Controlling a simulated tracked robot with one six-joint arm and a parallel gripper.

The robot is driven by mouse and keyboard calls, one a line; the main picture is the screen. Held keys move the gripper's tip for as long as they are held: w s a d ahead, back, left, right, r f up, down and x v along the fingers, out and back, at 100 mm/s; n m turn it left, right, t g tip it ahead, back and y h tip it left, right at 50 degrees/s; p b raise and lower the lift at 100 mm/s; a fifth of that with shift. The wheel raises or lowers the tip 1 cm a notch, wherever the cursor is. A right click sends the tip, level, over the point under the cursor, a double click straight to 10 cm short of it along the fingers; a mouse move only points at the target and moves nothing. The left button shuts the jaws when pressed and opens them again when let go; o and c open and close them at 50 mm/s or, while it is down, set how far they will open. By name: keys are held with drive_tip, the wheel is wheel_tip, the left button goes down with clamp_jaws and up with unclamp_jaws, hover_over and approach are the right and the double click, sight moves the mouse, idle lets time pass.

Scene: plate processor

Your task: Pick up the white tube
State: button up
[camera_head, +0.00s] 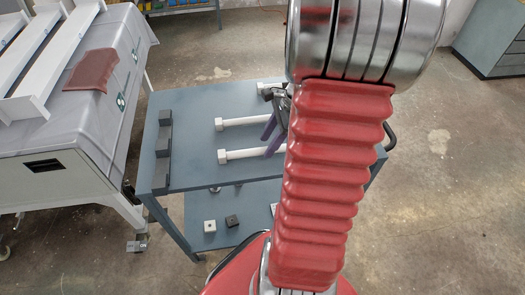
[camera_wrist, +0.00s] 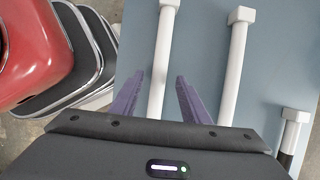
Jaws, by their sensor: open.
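Several white tubes with square heads lie on the blue-grey top of a cart. In the head view the nearest white tube (camera_head: 241,154) lies toward the front, another (camera_head: 243,121) lies behind it, and a third (camera_head: 264,88) is at the back, partly hidden. In the wrist view one white tube (camera_wrist: 161,55) runs between the purple fingers of my gripper (camera_wrist: 158,92), which is open and empty. A second tube (camera_wrist: 232,72) is right of the fingers, and a short one (camera_wrist: 292,133) with a dark part is at far right. My arm hides part of the cart in the head view.
A dark rack bar (camera_head: 163,150) lies along the left of the cart top (camera_head: 195,105). A covered white machine (camera_head: 50,130) stands left. A grey cabinet (camera_head: 490,45) is at upper right.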

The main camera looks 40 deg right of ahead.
sight(264, 151)
drive_tip(key=shift+x, duration=1.2)
clamp_jaws()
